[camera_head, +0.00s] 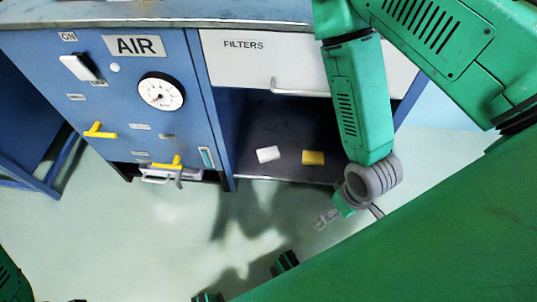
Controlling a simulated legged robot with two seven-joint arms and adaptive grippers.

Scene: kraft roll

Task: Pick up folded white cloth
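The folded white cloth (268,154) looks like a small white block lying flat on the dark lower shelf (282,126) of the blue cabinet. A yellow block-like piece (313,158) lies just to its right, apart from it. My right gripper (325,219) hangs below and to the right of the cloth, in front of the shelf's front edge and clear of both items. Its grey fingers are small in view, and their opening is unclear. It shows nothing held. My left gripper is out of view.
The FILTERS drawer (240,64) with its handle (300,90) overhangs the shelf. Left of the shelf is the AIR panel (120,110) with a gauge (161,92), a white switch (78,67) and yellow handles (99,131). The pale floor in front is open.

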